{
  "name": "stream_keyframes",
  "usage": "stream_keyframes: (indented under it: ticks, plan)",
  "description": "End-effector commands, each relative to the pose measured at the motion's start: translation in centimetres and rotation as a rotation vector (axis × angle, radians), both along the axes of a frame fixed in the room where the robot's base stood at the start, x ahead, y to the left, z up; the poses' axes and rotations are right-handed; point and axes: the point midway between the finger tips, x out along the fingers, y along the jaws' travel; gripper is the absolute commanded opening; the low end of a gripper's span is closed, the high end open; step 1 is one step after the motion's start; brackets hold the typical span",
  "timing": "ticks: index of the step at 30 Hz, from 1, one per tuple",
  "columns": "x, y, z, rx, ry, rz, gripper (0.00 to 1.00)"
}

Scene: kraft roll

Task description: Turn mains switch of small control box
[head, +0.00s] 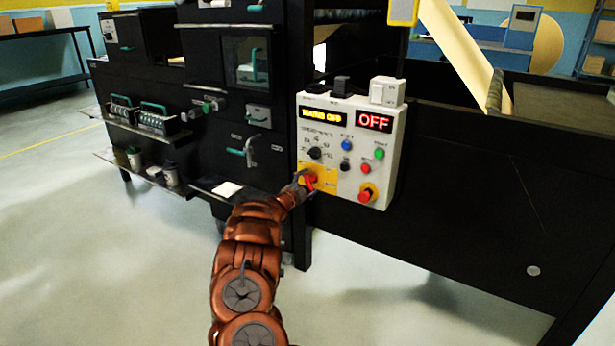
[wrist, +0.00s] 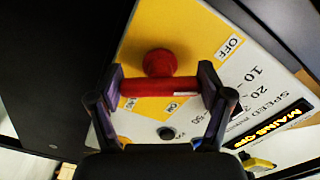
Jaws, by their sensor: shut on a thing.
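The small control box (head: 352,143) is a white panel on the front of the black machine. Its displays read "MAINS OFF" (head: 323,115) and "OFF" (head: 374,122). The red mains switch (head: 309,181) sits on a yellow plate at the box's lower left. In the wrist view the red switch handle (wrist: 160,86) lies crosswise between my fingers, with the yellow plate (wrist: 185,30) and an "OFF" label behind it. My gripper (head: 302,181) is shut on the handle, one finger at each end. In the head view my gripper partly hides the switch.
A black knob (head: 315,153) sits just above the switch. A red mushroom button (head: 366,194) is to its right, with small coloured buttons above. A shelf (head: 212,190) juts out at left. The floor in front is clear.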

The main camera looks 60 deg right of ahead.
Motion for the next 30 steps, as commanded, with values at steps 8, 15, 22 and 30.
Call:
stream_keyframes:
  ticks: [8, 15, 22, 30]
  plan:
    - [0.13, 0.09, 0.12, -0.007, 0.168, 0.004, 0.44]
    - [0.13, 0.08, 0.02, -0.011, 0.236, 0.003, 0.44]
    - [0.13, 0.07, -0.05, -0.011, 0.253, 0.003, 0.44]
    - [0.11, 0.08, -0.1, -0.012, 0.254, 0.003, 0.44]
